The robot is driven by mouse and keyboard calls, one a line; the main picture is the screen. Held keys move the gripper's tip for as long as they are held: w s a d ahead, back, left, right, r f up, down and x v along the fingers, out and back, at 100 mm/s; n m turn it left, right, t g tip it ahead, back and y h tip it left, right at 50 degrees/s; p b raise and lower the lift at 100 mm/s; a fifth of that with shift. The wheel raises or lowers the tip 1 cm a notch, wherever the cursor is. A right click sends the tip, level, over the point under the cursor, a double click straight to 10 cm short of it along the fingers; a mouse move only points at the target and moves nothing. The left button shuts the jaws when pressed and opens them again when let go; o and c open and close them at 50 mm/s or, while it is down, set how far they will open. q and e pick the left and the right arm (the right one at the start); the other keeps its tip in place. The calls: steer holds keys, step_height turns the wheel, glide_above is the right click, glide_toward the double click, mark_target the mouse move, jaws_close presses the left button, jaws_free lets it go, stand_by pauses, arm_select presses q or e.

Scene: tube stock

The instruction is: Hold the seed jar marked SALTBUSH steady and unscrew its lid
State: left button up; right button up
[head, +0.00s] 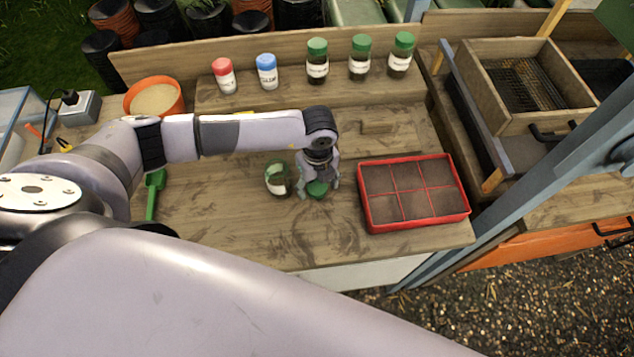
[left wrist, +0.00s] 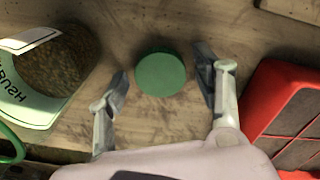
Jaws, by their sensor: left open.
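In the left wrist view, the jar (left wrist: 50,65) is at the left, cut off by the frame, with brown seeds and a label part reading "BUSH". A round green lid (left wrist: 161,74) lies apart from it on the bench; it also shows in the head view (head: 318,189). My left gripper (head: 319,183) points down over the lid, its fingers open on either side, with gaps between them and the lid. My right gripper is out of view.
A red seed tray (head: 366,213) is close to the right of the gripper. Lidded jars, red (head: 223,75), blue (head: 267,70) and several green (head: 317,61), stand along the back shelf. An orange pot (head: 134,97) and green scoop (head: 154,190) are at the left.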

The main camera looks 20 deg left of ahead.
mark_target(318, 186)
arm_select(q)
steer(key=shift+r, duration=0.6)
step_height(318, 186, up, 11)
steer(key=b, duration=0.3)
